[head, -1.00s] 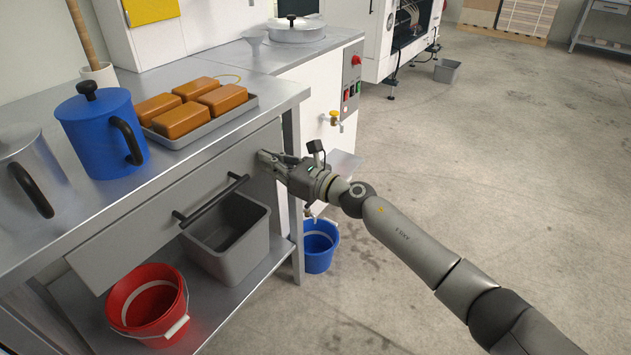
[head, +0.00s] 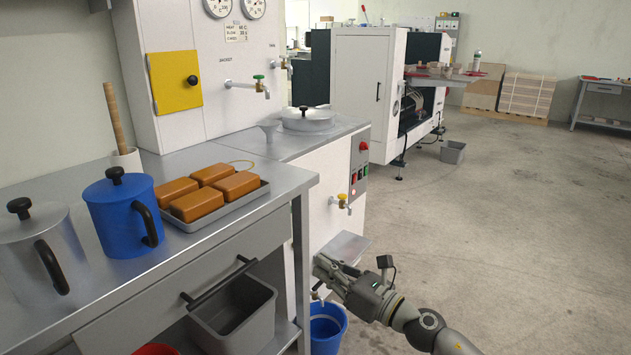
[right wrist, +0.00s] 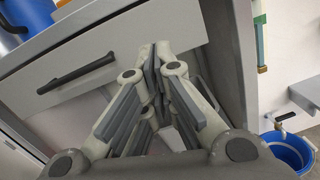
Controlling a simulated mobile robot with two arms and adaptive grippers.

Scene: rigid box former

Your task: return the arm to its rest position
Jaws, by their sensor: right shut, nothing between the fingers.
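My right gripper (head: 328,268) is shut and empty in the head view. It is in the air beside the right end of the workbench, above the blue bucket (head: 327,328). In the right wrist view its fingers (right wrist: 155,58) are closed together in front of the bench drawer (right wrist: 110,45). The drawer looks shut, and its dark handle (head: 218,282) shows in the head view, left of the gripper. My right arm (head: 428,325) comes in from the bottom right. My left gripper is out of view.
The bench (head: 285,195) holds a tray of orange blocks (head: 222,198), a blue jug (head: 115,222) and a metal jug (head: 30,262). A grey bin (head: 237,318) sits below. A tap (head: 342,201) and a small metal shelf (head: 345,247) jut out nearby. The floor at right is clear.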

